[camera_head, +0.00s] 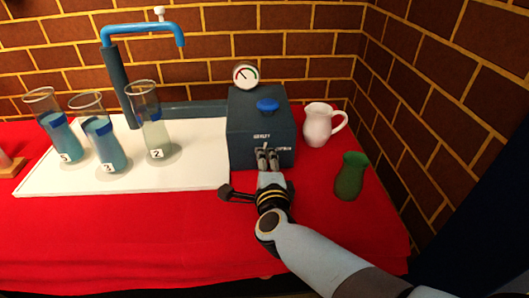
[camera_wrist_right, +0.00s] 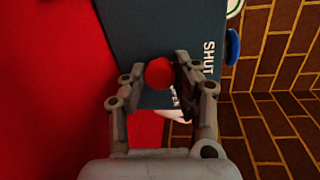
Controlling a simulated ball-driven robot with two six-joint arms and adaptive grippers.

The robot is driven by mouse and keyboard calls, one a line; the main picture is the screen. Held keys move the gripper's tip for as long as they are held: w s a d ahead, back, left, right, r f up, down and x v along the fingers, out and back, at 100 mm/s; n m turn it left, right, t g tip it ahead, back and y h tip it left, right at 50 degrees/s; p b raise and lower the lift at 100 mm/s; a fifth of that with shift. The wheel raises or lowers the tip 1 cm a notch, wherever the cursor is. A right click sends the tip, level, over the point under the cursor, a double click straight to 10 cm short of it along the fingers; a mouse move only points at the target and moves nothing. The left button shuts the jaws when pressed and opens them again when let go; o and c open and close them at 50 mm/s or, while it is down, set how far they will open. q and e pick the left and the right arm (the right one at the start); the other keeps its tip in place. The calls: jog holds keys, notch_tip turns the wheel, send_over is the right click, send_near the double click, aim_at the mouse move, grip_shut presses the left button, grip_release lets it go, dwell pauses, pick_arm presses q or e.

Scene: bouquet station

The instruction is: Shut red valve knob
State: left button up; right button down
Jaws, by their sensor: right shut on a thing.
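A dark blue-grey box (camera_head: 257,115) stands on the table, with small white lettering on its front. The red valve knob (camera_wrist_right: 159,72) shows in the right wrist view against the box's dark face. In the head view the fingers hide it. My right gripper (camera_head: 267,158) is at the front of the box. In the right wrist view its two fingers (camera_wrist_right: 164,80) sit on either side of the knob, shut on it. The word SHUT (camera_wrist_right: 208,58) is readable on the box to the right of the fingers. My left gripper is not in view.
A blue knob (camera_head: 267,105) and a gauge (camera_head: 246,75) are on the box. A white jug (camera_head: 318,127) and a green vase (camera_head: 350,177) stand at right.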

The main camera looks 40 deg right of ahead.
jog(key=shift+a+n+g+p, duration=0.1)
jog(key=shift+n+g+p, duration=0.2)
jog(key=shift+n+p, duration=0.9)
jog(key=shift+n+h, duration=0.3)
jog(key=c, duration=1)
grip_release()
